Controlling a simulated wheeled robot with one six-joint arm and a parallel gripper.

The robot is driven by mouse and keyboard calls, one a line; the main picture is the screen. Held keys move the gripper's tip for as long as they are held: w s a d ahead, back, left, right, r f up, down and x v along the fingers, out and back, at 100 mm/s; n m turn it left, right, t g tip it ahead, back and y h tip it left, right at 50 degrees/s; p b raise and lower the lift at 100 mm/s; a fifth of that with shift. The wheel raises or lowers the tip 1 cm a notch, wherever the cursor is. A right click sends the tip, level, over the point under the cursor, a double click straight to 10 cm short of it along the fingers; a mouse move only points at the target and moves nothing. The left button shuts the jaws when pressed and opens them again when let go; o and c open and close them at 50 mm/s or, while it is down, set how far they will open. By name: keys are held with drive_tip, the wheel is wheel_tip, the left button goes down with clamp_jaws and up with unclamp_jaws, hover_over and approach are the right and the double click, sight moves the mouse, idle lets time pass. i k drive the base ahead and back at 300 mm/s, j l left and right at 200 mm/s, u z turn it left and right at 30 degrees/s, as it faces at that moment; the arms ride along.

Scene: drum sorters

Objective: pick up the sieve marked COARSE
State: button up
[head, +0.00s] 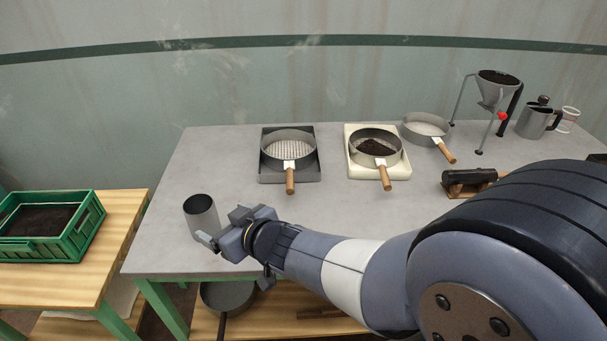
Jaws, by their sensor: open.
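Three round metal sieves with wooden handles are on the grey table. One sieve with a wide, open mesh (288,145) sits on a dark square tray (267,177), its handle toward me. A second sieve (376,162), with dark material inside, sits on a white tray (398,177). A third sieve (427,130), with a pale, fine-looking bottom, is behind to the right. White tags show near the handles, but their words are too small to read. My gripper (222,227) is open over the table's front left, in front of and left of the sieves.
A grey metal cup (202,218) stands right beside my gripper; I cannot tell whether they touch. A funnel on a stand (494,90), a metal jug (535,122) and a dark roller on a wooden block (468,180) are at right. A green crate (62,250) is at left.

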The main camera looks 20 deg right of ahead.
sight(381, 149)
drive_tip(key=l+z, duration=0.25)
drive_tip(key=z, duration=0.15)
drive_tip(key=i+l+z, duration=0.15)
drive_tip(key=z, duration=0.25)
drive_tip(key=i+l+z, duration=0.15)
drive_tip(key=l+z, duration=0.25)
drive_tip(key=j, duration=0.1)
